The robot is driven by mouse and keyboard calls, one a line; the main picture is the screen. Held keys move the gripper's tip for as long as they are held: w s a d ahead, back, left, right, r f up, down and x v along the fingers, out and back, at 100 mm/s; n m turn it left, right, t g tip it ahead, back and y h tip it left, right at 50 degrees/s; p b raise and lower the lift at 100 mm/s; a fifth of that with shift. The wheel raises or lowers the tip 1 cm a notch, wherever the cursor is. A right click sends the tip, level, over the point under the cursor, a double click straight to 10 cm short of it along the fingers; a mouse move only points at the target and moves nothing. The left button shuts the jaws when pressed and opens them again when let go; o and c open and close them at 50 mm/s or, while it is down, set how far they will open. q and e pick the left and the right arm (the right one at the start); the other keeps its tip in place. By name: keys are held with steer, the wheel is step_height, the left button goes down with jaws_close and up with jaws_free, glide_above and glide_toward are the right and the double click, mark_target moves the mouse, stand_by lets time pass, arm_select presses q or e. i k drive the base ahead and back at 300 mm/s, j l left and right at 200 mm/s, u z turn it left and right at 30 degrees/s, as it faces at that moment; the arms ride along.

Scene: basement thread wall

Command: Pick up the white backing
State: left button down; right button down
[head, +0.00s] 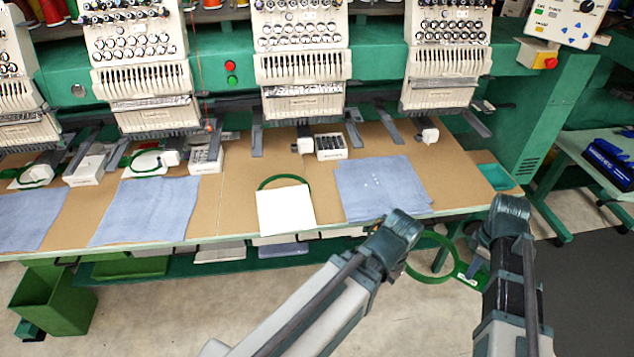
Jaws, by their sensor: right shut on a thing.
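The white backing (286,211) is a flat, square white sheet on the brown table top, near its front edge. It lies partly over a green hoop (284,182), whose far arc shows behind it. My right gripper (470,266) is in front of the table at the right, shut on another green hoop (431,277) with a pale bracket. It is well to the right of the backing. My left arm reaches in from the bottom, to the right of the backing. Its wrist covers part of the table's front edge, and its gripper is not visible.
A folded blue cloth (382,187) lies right of the backing; more blue cloths lie left. Embroidery heads (303,65) hang over the table's back. A white box (331,147) stands behind. A green bin (55,298) is on the floor at left. Bare table lies left of the backing.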

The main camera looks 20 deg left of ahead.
mark_target(285, 209)
steer(key=j+z, duration=0.2)
steer(key=z, duration=0.15)
steer(key=j+z, duration=0.15)
steer(key=z, duration=0.2)
steer(key=k+j+z, duration=0.1)
steer(key=j, duration=0.3)
steer(key=k+j+z, duration=0.1)
steer(key=j, duration=0.35)
steer(key=k+j+z, duration=0.1)
steer(key=j, duration=0.3)
steer(key=k+j+z, duration=0.1)
steer(key=k+j, duration=0.15)
steer(key=k+j+z, duration=0.1)
steer(key=j, duration=0.4)
steer(key=k, duration=0.05)
